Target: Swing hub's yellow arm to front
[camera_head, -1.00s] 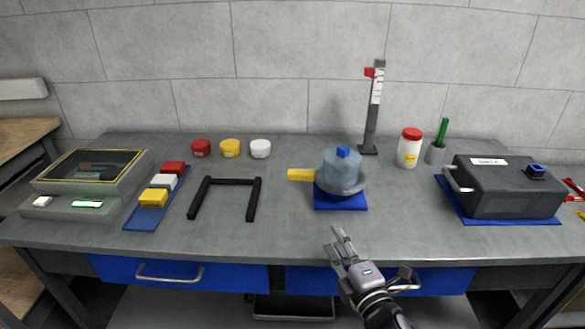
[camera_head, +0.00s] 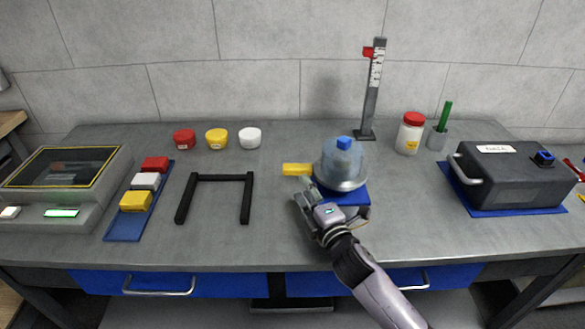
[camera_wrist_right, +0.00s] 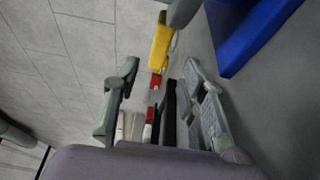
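The hub (camera_head: 342,165) is a translucent blue dome with a blue knob on a grey disc, set on a blue base (camera_head: 356,197). Its yellow arm (camera_head: 296,169) points left in the head view. In the right wrist view the yellow arm (camera_wrist_right: 160,44) lies beyond the fingertips, with the blue base (camera_wrist_right: 245,35) at upper right. My right gripper (camera_head: 301,194) is just in front of the yellow arm, at the hub's front left. Its fingers (camera_wrist_right: 160,70) are spread with nothing between them; contact with the yellow arm is not visible. My left gripper is not in view.
A black U-shaped frame (camera_head: 217,177) lies left of the hub. A grey stand with a red slider (camera_head: 371,95) rises behind it. A dark box (camera_head: 510,177) sits on the right. The bench top between the frame and the hub is clear.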

